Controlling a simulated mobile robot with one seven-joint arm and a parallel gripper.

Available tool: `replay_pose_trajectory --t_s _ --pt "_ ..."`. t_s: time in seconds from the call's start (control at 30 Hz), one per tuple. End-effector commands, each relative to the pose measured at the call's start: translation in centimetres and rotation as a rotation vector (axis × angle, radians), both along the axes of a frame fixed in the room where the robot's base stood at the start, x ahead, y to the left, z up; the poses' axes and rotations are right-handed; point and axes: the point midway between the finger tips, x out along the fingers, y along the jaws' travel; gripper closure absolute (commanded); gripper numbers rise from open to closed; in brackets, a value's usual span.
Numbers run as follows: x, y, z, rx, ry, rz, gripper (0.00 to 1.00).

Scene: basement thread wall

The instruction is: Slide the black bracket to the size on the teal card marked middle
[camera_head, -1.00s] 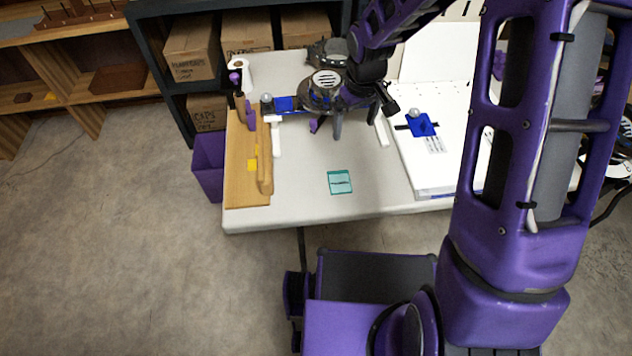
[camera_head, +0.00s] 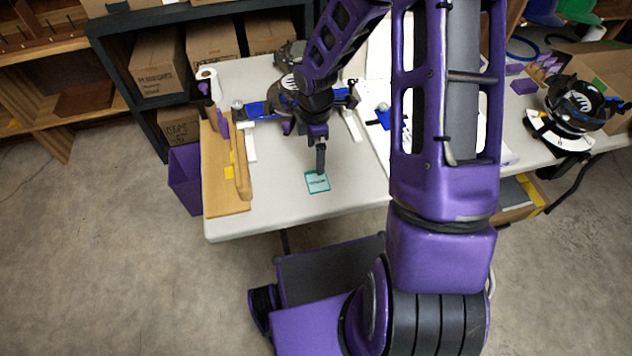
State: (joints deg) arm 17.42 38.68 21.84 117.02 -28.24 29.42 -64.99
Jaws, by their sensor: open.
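The teal card (camera_head: 317,183) lies flat near the front edge of the light table, with dark marking too small to read. My gripper (camera_head: 320,171) points down at the card's back edge. Its jaws are open, though they overlap in this view; nothing shows between them, and I cannot tell whether they touch the card. Behind it a blue bar (camera_head: 257,109) with a silver knob runs across the table, partly hidden by my arm. A dark part (camera_head: 353,94) at its right end may be the black bracket; I cannot tell for sure.
A wooden board (camera_head: 222,195) with a bar on it lies along the table's left edge. A purple bin (camera_head: 186,178) stands beside the table. A white board (camera_head: 376,140) with a blue piece is at right, partly behind my arm. Table around the card is clear.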

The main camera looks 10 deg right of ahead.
Motion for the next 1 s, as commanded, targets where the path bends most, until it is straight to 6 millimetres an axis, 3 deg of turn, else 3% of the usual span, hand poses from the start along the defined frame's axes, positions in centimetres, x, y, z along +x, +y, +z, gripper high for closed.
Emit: replay_pose_trajectory --t_s 0.03,0.13,0.47,0.7,1.0 --pt "-0.1 0.1 -1.4 0.0 0.003 0.002 0.0" --pt "-0.1 0.1 -3.2 0.0 0.003 0.002 0.0" --pt "0.0 -0.1 -5.9 0.0 0.001 -0.001 0.0" --pt "0.1 -0.5 -9.5 0.0 0.001 0.0 0.0" --pt "0.2 -0.5 -10.2 0.0 -0.002 -0.002 0.0"
